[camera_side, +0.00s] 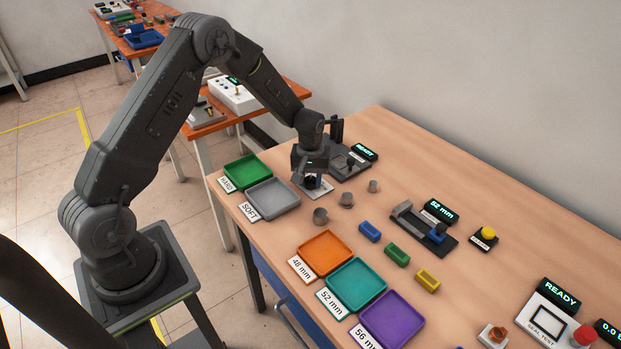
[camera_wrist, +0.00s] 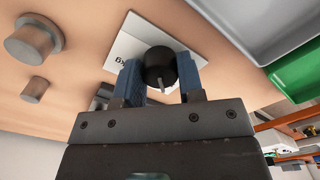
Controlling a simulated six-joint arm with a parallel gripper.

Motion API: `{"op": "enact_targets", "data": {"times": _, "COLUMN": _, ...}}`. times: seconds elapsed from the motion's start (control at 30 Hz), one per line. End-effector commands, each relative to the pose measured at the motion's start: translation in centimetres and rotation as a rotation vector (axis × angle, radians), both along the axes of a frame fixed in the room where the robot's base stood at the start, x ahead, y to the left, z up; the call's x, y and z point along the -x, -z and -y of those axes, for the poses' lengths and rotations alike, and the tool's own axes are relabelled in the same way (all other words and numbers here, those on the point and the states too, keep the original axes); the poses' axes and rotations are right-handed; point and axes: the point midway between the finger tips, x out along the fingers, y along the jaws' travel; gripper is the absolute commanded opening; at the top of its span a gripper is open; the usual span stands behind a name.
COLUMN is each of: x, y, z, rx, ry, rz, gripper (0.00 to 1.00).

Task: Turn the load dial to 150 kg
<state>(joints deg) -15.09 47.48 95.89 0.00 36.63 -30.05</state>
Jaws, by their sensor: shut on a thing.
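The load dial is a round black knob (camera_wrist: 160,66) with a pale pointer mark, on a white label plate (camera_wrist: 125,45). In the wrist view my gripper (camera_wrist: 162,75) has its two blue fingers on either side of the knob, shut on it. The pointer mark points toward the gripper body. Only part of the plate's lettering shows, and the scale values cannot be read. In the side view my gripper (camera_side: 313,180) is down over the plate (camera_side: 318,190), hiding most of the dial.
A dark device with a READY display (camera_side: 364,152) stands just behind my gripper. Green (camera_side: 226,178) and grey (camera_side: 247,207) trays lie to the left. Several grey metal cylinders (camera_side: 320,216) stand to the front and right. Orange, teal and purple trays are farther forward.

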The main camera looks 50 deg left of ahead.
Motion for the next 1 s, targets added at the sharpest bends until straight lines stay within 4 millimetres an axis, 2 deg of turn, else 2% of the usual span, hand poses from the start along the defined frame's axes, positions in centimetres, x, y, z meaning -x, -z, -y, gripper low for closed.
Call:
{"op": "enact_targets", "data": {"times": 0.47, "x": -0.01, "y": -0.02, "z": 0.0, "rx": 0.001, "ry": -0.016, "rz": 0.001, "gripper": 0.12}}
{"op": "enact_targets", "data": {"times": 0.5, "x": -0.01, "y": -0.02, "z": 0.0, "rx": 0.001, "ry": -0.016, "rz": 0.001, "gripper": 0.39}}
{"op": "enact_targets", "data": {"times": 0.7, "x": -0.01, "y": -0.02, "z": -0.01, "rx": 0.0, "ry": -0.014, "rz": 0.0, "gripper": 0.58}}
{"op": "enact_targets", "data": {"times": 0.73, "x": -0.01, "y": -0.01, "z": -0.01, "rx": 0.0, "ry": -0.014, "rz": 0.0, "gripper": 0.61}}
{"op": "enact_targets", "data": {"times": 1.0, "x": -0.02, "y": -0.18, "z": -0.01, "rx": 0.0, "ry": -0.013, "rz": 0.001, "gripper": 0.61}}
